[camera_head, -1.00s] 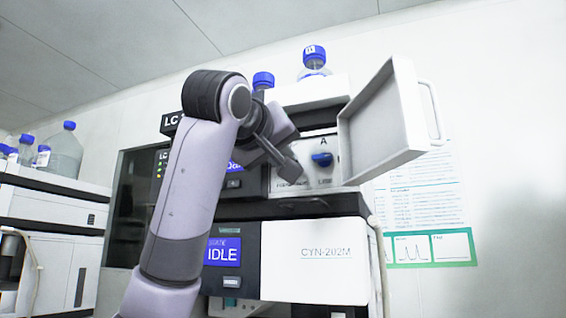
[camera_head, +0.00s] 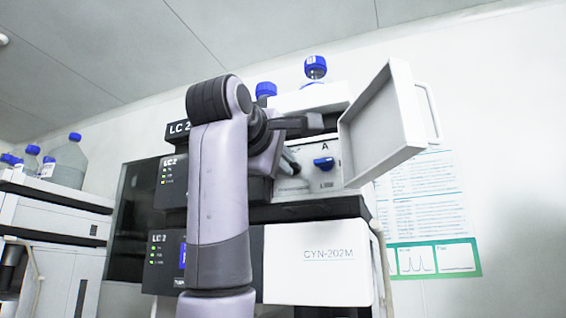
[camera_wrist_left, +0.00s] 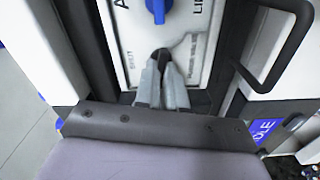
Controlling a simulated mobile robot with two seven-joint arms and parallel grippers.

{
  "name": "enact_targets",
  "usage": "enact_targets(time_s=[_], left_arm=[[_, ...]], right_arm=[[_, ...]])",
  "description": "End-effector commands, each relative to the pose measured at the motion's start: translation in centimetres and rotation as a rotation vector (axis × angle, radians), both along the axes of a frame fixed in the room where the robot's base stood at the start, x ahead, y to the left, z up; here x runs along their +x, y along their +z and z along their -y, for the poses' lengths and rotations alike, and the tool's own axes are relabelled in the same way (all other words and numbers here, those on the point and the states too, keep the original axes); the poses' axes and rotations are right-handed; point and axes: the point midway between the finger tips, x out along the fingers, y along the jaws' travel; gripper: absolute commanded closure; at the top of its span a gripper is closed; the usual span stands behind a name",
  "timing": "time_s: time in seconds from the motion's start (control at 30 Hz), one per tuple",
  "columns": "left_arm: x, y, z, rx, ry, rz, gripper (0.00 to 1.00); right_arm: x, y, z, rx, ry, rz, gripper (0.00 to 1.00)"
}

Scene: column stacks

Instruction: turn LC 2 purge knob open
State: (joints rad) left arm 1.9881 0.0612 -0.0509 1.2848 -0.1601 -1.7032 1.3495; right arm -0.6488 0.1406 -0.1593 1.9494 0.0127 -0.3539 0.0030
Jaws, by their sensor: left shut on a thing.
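The front panel of LC 2 (camera_head: 331,180) has a blue knob (camera_head: 323,163) under the letter A. The blue knob also shows at the top of the left wrist view (camera_wrist_left: 157,10). A small dark knob (camera_wrist_left: 160,53) sits lower on the panel, beside lettering that seems to read SHUT and PURGE VALVE. My left gripper (camera_head: 291,163) reaches the panel left of the blue knob. In the left wrist view its fingertips (camera_wrist_left: 160,60) are closed around the dark knob and hide most of it. My right gripper is not in view.
An open white door or drawer front (camera_head: 385,125) with a handle juts out right of the panel. Bottles with blue caps (camera_head: 315,68) stand on top. The CYN-202M module (camera_head: 318,262) is below. Another instrument (camera_head: 55,235) stands at the left.

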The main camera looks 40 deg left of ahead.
Motion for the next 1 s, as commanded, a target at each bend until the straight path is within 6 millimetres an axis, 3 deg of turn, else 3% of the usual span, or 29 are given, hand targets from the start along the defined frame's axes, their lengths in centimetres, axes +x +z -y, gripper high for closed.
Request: enact_targets(time_s=[0.73,0.83,1.0], left_arm=[[-0.03,-0.15,-0.11,-0.092,0.004,0.02,1.0],[-0.03,-0.14,-0.11,-0.092,0.003,0.021,0.65],[-0.02,-0.12,-0.08,-0.091,0.002,0.021,0.65]], right_arm=[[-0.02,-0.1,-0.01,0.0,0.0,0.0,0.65],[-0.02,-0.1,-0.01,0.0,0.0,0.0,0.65],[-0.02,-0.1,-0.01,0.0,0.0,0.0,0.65]])
